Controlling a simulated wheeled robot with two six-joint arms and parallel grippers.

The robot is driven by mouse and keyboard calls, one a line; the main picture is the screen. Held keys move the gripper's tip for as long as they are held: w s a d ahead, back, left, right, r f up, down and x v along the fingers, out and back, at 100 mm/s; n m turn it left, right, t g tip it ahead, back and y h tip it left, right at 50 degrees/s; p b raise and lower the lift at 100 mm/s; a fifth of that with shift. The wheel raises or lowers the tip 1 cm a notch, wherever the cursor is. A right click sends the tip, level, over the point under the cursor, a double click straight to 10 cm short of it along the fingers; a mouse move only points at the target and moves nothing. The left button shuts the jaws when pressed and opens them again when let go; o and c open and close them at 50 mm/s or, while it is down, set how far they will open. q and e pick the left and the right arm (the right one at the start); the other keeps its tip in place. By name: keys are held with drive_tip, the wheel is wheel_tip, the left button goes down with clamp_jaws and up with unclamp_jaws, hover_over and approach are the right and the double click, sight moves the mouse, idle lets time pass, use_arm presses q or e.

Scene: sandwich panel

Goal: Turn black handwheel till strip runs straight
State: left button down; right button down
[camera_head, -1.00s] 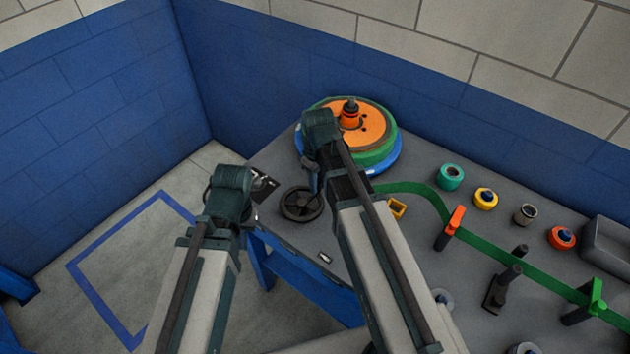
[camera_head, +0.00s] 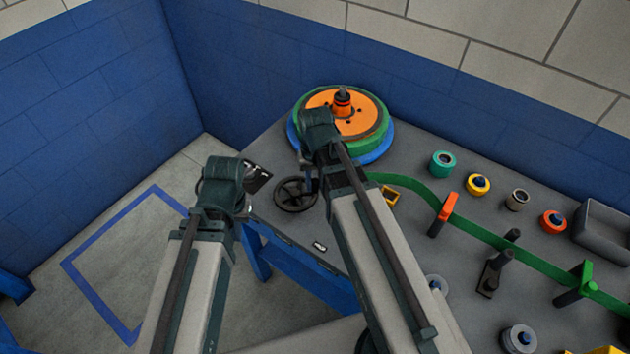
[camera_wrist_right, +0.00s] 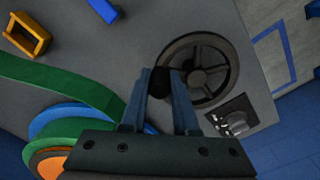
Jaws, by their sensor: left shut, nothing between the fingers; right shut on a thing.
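The black handwheel (camera_head: 295,195) lies at the table's left edge; its spokes show clearly in the right wrist view (camera_wrist_right: 200,70). My right gripper (camera_wrist_right: 161,88) is shut on a black knob at the wheel's rim. In the head view my right wrist hides most of that grip. The green strip (camera_head: 405,182) leaves the spool (camera_head: 372,145), curves to the orange guide post (camera_head: 446,212), then runs on to the green post (camera_head: 576,282). My left gripper (camera_head: 242,212) is shut and empty, left of the handwheel, mostly hidden behind its wrist.
A small dark plate with a pale dial (camera_wrist_right: 235,122) sits beside the wheel. A yellow block (camera_head: 389,195) lies near the strip. Several coloured rolls and a grey tray (camera_head: 603,232) stand at the right. The floor left of the table is clear.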

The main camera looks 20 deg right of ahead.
drive_tip(key=shift+s, duration=0.1)
idle(0.4)
drive_tip(key=c, duration=0.7)
unclamp_jaws()
drive_tip(key=shift+r, duration=0.1)
wheel_tip(320, 180, up, 14)
drive_tip(key=p, duration=1.3)
drive_tip(key=shift+f+p, duration=0.2)
drive_tip(key=shift+p, duration=0.2)
drive_tip(key=shift+s+a+f+n+h+b, duration=0.2)
drive_tip(key=shift+s+a+f+n+b, duration=0.8)
drive_tip(key=shift+s+a, duration=0.7)
drive_tip(key=shift+s+a+f+n+h+b, duration=0.2)
drive_tip(key=shift+s+a+f+n+b, duration=0.55)
drive_tip(key=shift+s+a+f+b, duration=0.85)
drive_tip(key=shift+s+a+f+n+h+b, duration=0.2)
drive_tip(key=shift+s+a+f+n+b, duration=0.8)
drive_tip(key=shift+a, duration=1.2)
